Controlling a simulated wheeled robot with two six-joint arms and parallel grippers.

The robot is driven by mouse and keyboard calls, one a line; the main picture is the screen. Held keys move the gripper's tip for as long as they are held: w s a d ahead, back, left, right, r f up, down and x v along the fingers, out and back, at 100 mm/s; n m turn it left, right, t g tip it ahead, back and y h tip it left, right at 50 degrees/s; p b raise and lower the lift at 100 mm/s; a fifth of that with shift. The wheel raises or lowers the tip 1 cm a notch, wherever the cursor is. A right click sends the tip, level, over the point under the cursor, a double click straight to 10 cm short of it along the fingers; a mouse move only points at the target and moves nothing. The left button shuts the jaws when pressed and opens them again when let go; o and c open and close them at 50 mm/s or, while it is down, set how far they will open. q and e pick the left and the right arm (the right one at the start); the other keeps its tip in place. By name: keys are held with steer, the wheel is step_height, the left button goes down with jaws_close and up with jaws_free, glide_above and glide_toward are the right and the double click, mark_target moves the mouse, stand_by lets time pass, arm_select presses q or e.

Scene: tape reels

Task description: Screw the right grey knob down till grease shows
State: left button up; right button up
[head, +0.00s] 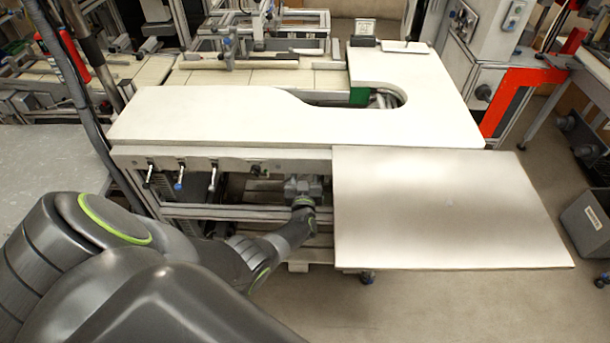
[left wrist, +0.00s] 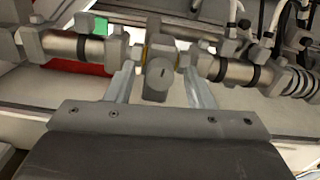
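My left gripper (left wrist: 158,88) is open, with one finger on each side of the knob and a gap on both sides. In the head view my left gripper (head: 303,186) is under the front edge of the white table (head: 220,112), and the knob cannot be made out there. No grease can be made out. I cannot tell from these frames whether this is the right knob. My right gripper is not in view.
Metal cylinders with black rings flank the knob on the left (left wrist: 75,47) and right (left wrist: 240,72). Small levers (head: 182,176) hang from the table front to the left of my gripper. Open floor lies in front.

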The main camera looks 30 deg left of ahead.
arm_select(q)
steer(key=p+v, duration=0.2)
steer(key=v, duration=1.5)
steer(key=shift+d, duration=0.2)
steer(key=shift+s, duration=0.1)
